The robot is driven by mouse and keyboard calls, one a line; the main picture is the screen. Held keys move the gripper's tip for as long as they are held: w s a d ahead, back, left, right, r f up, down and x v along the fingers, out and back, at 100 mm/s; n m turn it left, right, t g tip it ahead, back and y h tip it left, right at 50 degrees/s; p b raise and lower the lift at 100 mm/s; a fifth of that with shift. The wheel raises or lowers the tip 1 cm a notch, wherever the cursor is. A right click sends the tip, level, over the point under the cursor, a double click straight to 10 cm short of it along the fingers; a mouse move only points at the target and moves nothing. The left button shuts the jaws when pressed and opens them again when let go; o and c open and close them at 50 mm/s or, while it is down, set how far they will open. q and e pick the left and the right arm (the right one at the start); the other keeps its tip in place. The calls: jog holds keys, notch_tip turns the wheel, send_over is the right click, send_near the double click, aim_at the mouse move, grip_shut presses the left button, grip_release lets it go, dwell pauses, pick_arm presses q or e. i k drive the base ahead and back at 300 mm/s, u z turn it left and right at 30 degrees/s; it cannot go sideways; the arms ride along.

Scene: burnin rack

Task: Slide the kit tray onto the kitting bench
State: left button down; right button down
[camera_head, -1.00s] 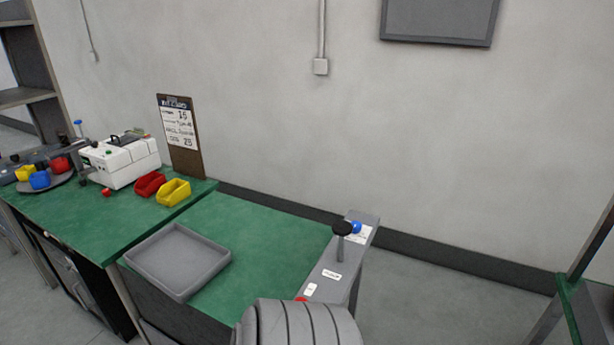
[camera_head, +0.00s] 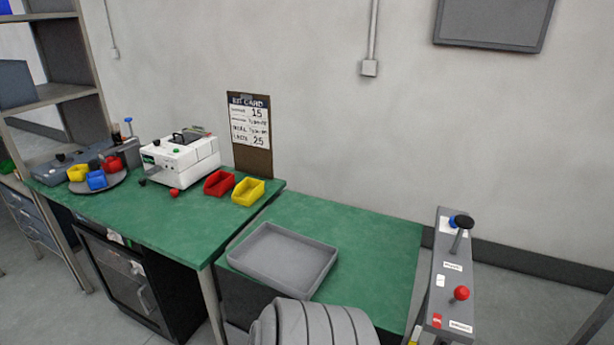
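The grey kit tray (camera_head: 283,259) is shallow and looks empty. It lies flat on a green-topped bench (camera_head: 370,235), close to that bench's front left corner. A second green-topped bench (camera_head: 150,217) stands directly to its left, with a narrow seam between the two tops. I cannot tell from the picture which one is the kitting bench. A grey ribbed part of my own body shows at the bottom centre, in front of the tray. Neither of my grippers is in view.
A red bin (camera_head: 219,184), a yellow bin (camera_head: 248,192), a white machine (camera_head: 182,160) and a clipboard card (camera_head: 250,130) stand toward the left bench's back right. A round tray (camera_head: 97,182) holds small bins. A grey panel with knobs (camera_head: 447,285) borders the right. The left bench's front is clear.

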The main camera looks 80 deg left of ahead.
aim_at(294, 265)
jog(key=k, duration=0.4)
jog(key=u, duration=0.95)
